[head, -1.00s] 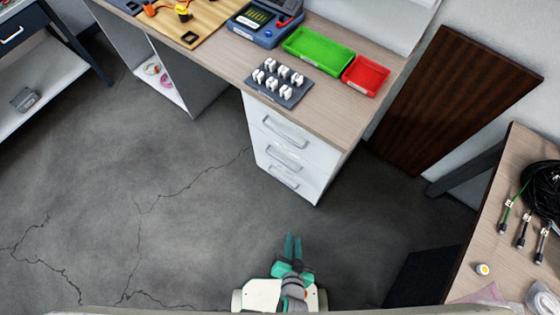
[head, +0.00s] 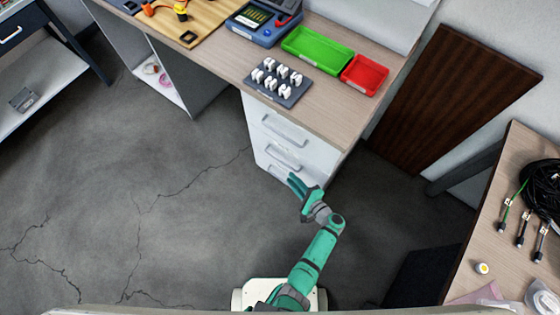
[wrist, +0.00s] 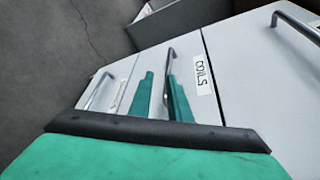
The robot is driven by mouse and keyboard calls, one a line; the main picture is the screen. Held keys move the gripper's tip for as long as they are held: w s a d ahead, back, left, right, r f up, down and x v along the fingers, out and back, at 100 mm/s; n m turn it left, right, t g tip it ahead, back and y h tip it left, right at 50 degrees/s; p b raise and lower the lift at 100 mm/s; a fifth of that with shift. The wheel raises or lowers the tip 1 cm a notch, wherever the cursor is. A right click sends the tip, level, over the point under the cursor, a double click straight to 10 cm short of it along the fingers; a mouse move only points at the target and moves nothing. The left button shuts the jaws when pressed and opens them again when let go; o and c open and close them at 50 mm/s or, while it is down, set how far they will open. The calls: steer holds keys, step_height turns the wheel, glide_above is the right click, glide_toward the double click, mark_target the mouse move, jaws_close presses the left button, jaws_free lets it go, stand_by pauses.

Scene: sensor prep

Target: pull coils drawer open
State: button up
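The coils drawer (wrist: 190,58) is the middle front of a white three-drawer unit (head: 322,158), with a "COILS" label beside its grey bar handle (wrist: 170,62). It looks closed. The middle handle also shows in the head view (head: 283,158). My gripper (wrist: 160,92) is open, its two green fingers apart, pointing at this handle. In the wrist view the handle lies between the fingers; whether they reach around it I cannot tell. In the head view my gripper (head: 294,181) is at the unit's lower front, partly covering the bottom drawer.
The top drawer handle (head: 284,130) and bottom drawer handle (wrist: 98,90) stick out on either side. Above is a worktop with a grey rack (head: 279,84), green tray (head: 318,52) and red tray (head: 364,75). A dark board (head: 455,95) leans at right. Floor at left is clear.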

mark_target(281, 161)
steer(key=shift+t, duration=0.3)
steer(key=x, duration=0.7)
steer(key=r+x, duration=0.1)
steer(key=x, duration=0.3)
steer(key=shift+w+d, duration=0.35)
steer(key=shift+d, duration=0.05)
steer(key=shift+d, duration=0.1)
jaws_close()
